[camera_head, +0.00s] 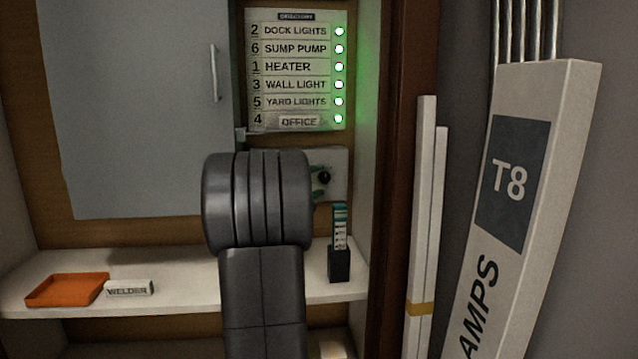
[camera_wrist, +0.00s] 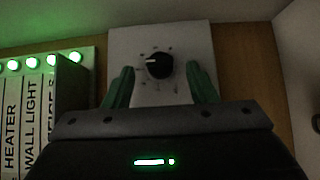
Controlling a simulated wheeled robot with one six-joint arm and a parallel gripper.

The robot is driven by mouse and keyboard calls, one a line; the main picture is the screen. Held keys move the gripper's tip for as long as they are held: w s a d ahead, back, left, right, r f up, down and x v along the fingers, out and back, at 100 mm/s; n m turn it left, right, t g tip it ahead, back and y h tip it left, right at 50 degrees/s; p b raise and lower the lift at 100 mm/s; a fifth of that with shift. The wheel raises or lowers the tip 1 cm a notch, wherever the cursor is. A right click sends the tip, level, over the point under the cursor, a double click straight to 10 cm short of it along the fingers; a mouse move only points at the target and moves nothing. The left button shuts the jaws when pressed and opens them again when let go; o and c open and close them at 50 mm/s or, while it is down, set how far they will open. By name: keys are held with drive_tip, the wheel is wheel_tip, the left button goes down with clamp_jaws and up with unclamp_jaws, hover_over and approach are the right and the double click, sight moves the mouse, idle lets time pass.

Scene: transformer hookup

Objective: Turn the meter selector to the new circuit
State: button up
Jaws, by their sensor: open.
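The meter selector is a round black knob (camera_wrist: 159,65) with a white pointer line, on a pale plate (camera_wrist: 130,42) with small marks around it. In the wrist view its pointer faces left. In the head view the knob (camera_head: 323,177) shows at the right edge of my arm, which hides part of the plate (camera_head: 336,160). My gripper (camera_wrist: 160,85) is open, with one green finger on each side of the knob and a gap to it on both sides. I cannot tell how far the fingertips are from the plate.
A circuit list (camera_head: 292,75) with green lamps hangs above the selector. A shelf (camera_head: 190,270) holds an orange tray (camera_head: 66,290), a WELDER label (camera_head: 129,288) and a black holder (camera_head: 339,265) with strips. A T8 lamp box (camera_head: 530,170) leans at the right.

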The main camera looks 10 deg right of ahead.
drive_tip(key=shift+w+d, duration=0.5)
drive_tip(key=shift+d, duration=0.05)
drive_tip(key=c, duration=1)
drive_tip(key=shift+o, duration=0.2)
drive_tip(key=shift+r, duration=0.1)
drive_tip(key=m+g+y+p, duration=0.1)
drive_tip(key=r+m+y+p, duration=0.1)
drive_tip(key=p, duration=0.1)
drive_tip(key=shift+m+g+y, duration=0.3)
drive_tip(key=shift+m+g, duration=0.1)
drive_tip(key=y+p, duration=0.1)
drive_tip(key=m+p, duration=0.1)
drive_tip(key=p, duration=0.1)
drive_tip(key=shift+d+r+g+y, duration=0.15)
drive_tip(key=shift+g+y, duration=0.25)
drive_tip(key=shift+m+y+p, duration=0.3)
drive_tip(key=shift+p, duration=0.1)
